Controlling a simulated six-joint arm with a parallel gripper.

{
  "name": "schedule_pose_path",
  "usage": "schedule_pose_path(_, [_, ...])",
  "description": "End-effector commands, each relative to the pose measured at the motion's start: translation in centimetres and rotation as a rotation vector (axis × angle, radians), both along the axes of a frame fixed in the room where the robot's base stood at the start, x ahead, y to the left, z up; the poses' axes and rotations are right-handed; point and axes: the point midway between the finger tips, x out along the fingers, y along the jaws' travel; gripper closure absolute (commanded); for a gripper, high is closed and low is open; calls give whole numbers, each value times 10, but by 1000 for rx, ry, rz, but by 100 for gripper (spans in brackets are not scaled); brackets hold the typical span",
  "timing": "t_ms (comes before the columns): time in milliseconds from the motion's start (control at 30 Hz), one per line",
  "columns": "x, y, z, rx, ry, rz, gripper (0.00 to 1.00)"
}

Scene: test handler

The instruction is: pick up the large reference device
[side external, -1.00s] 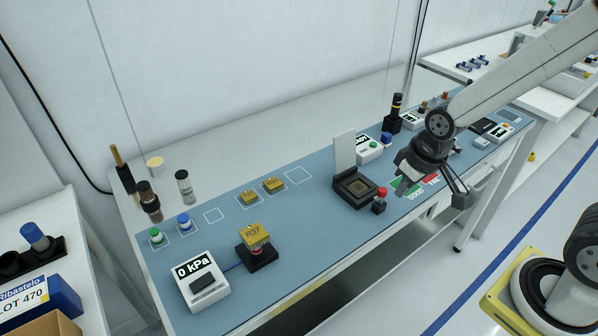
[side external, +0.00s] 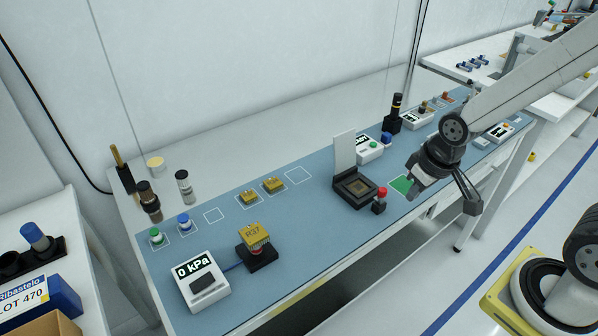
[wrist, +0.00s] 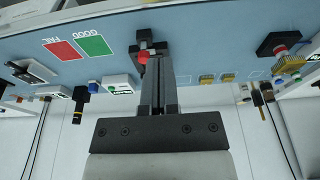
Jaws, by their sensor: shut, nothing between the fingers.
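A large gold square block marked R37 (side external: 256,235) sits on a black stand (side external: 262,258) at the near left of the blue mat; it also shows at the right of the wrist view (wrist: 290,64). Two smaller gold blocks, one on the left (side external: 249,197) and one on the right (side external: 274,185), lie in outlined squares farther back. My gripper (side external: 413,194) is above the right part of the mat, right of the black socket, far from the gold blocks. Its fingers (wrist: 156,62) are together and empty in the wrist view.
The black socket (side external: 338,190) has an upright pale lid and a red-knobbed post (side external: 380,200) beside it. A green field (side external: 401,184) lies near my gripper. A white 0 kPa gauge (side external: 204,282) stands at the near left. The mat between the R37 block and the socket is clear.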

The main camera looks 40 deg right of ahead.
Motion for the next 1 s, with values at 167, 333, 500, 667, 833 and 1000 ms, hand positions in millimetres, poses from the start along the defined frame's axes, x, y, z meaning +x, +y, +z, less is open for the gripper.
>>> schedule_pose_path(167, [0, 0, 0, 0, 0, 0, 43])
schedule_pose_path(333, [0, 0, 0, 0, 0, 0, 0])
schedule_pose_path(500, [0, 0, 0, 0, 0, 0, 0])
schedule_pose_path(667, [6, -1, 0, -9, -17, 10, 0])
schedule_pose_path(833, [31, -4, 1, -46, -85, 63, 0])
schedule_pose_path(1000, [75, -2, 4, -92, -215, 173, 0])
